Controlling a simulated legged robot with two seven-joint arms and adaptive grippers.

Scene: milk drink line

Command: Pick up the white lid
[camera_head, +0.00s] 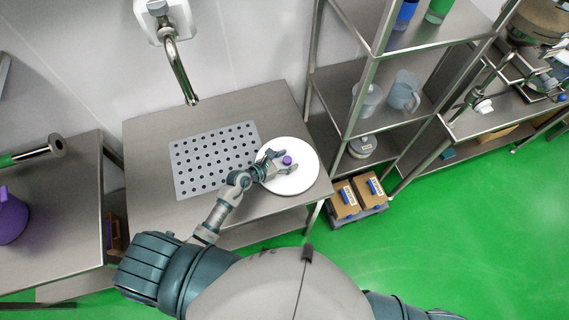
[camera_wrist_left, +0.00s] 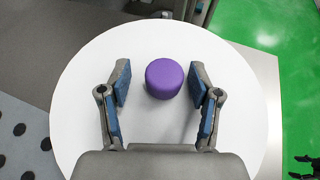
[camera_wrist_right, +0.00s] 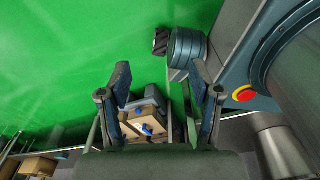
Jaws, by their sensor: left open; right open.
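The white lid (camera_head: 300,181) is a round disc with a purple knob (camera_head: 287,160), lying on the right part of the metal table. My left gripper (camera_head: 283,164) is over the lid, open. In the left wrist view its two fingers (camera_wrist_left: 160,88) stand on either side of the purple knob (camera_wrist_left: 164,78), with a gap on each side. The white lid (camera_wrist_left: 85,100) fills most of that view. My right gripper (camera_wrist_right: 162,90) is open and empty, away from the lid, with the green floor and some boxes beyond it.
A grey perforated mat (camera_head: 215,158) lies left of the lid, under a wall tap (camera_head: 180,75). A metal shelf rack (camera_head: 375,95) with jugs stands to the right. Cardboard boxes (camera_head: 345,200) sit on the floor below it. A purple vessel (camera_head: 10,218) stands on the left table.

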